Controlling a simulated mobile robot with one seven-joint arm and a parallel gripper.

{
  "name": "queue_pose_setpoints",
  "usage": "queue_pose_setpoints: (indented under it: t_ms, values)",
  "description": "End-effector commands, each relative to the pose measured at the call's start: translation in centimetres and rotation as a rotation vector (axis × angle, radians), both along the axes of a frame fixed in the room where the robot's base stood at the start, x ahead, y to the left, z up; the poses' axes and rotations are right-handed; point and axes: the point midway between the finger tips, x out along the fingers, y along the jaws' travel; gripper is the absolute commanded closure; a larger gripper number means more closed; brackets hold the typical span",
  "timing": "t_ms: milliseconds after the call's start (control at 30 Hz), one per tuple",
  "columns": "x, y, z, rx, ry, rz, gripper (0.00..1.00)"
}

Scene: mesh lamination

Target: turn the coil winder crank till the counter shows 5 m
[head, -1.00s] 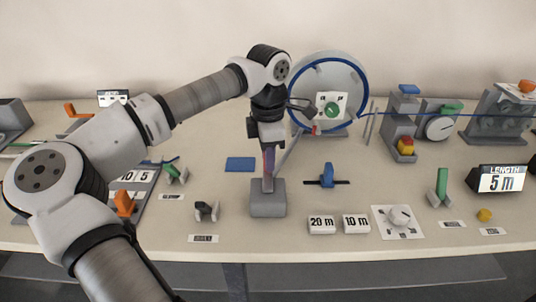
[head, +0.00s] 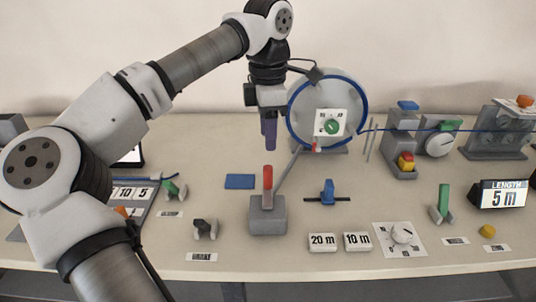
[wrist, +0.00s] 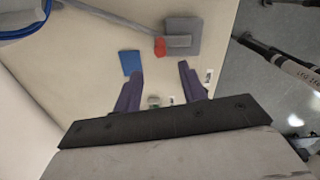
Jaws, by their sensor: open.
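The coil winder's reel (head: 364,98), a pale disc with a blue rim, stands upright at the back. In front of it, a red upright handle (head: 267,177) shows above a grey block (head: 267,214), with a slanted grey bar (head: 287,170) running from there toward the reel. In the wrist view the red handle (wrist: 159,47) and bar (wrist: 120,36) lie beyond my fingers. My gripper (head: 269,149), with purple fingers, is open, empty and above the handle, apart from it.
A blue pad (head: 240,181) lies left of the handle. A blue-handled slider (head: 327,193) is to its right. Red and yellow buttons (head: 405,161) stand at the right.

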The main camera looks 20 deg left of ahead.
Motion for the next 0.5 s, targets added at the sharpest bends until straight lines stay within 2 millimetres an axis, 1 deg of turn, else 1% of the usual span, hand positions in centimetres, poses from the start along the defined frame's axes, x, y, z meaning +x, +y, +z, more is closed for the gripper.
queue_pose_setpoints:
  t_ms: [33, 100, 200, 300, 500]
  values:
    - [0.0, 0.0, 0.9, 0.001, -0.002, 0.0, 0.59]
    - [0.0, 0.0, 1.8, 0.0, -0.001, 0.0, 0.59]
    - [0.0, 0.0, 2.7, -0.001, 0.0, 0.001, 0.59]
    - [0.0, 0.0, 3.0, 0.0, 0.0, 0.0, 0.59]
    - [0.0, 0.0, 3.1, 0.0, 0.001, 0.0, 0.59]
